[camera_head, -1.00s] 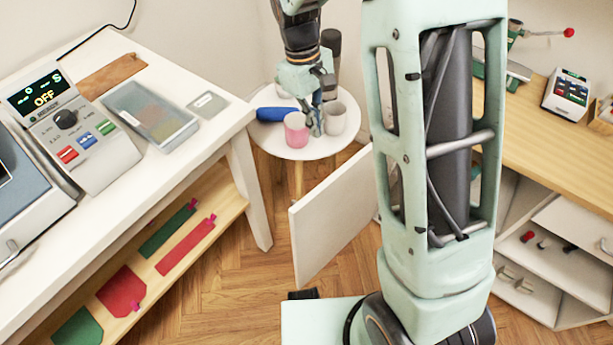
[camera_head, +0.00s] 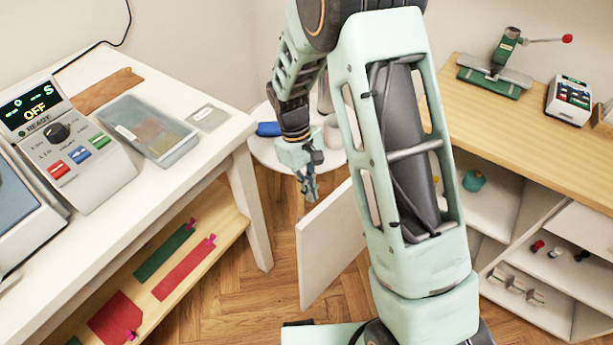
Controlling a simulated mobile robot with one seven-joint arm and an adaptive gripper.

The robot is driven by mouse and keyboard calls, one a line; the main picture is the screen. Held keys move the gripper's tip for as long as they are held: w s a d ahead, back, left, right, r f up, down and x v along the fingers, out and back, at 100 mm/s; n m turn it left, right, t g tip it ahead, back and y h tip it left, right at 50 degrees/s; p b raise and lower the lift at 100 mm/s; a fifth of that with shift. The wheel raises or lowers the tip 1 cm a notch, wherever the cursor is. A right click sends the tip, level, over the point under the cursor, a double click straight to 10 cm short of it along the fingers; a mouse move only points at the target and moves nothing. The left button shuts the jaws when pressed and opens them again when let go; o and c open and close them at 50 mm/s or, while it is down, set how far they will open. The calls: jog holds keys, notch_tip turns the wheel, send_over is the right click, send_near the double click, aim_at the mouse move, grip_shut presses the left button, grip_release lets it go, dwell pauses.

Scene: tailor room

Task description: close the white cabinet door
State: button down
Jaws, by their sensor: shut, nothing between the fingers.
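The white cabinet door (camera_head: 330,245) stands open in the middle of the view, swung out from the cabinet on the right. Its hinge side is hidden behind my arm. The white cabinet (camera_head: 535,255) sits under a wooden top, with its shelves showing. My gripper (camera_head: 311,196) points down near the top left corner of the door. It is shut and empty. I cannot tell whether it touches the door.
A small round white table (camera_head: 262,152) with a blue item (camera_head: 269,129) and a cup (camera_head: 334,132) stands behind my gripper. A white table (camera_head: 215,140) with a control box (camera_head: 75,140) is at the left. Bare wooden floor (camera_head: 240,290) lies between.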

jog(key=shift+s+d+r, duration=0.2)
jog(key=shift+s+d, duration=1.05)
jog(key=shift+s, duration=0.1)
jog(key=shift+s, duration=0.1)
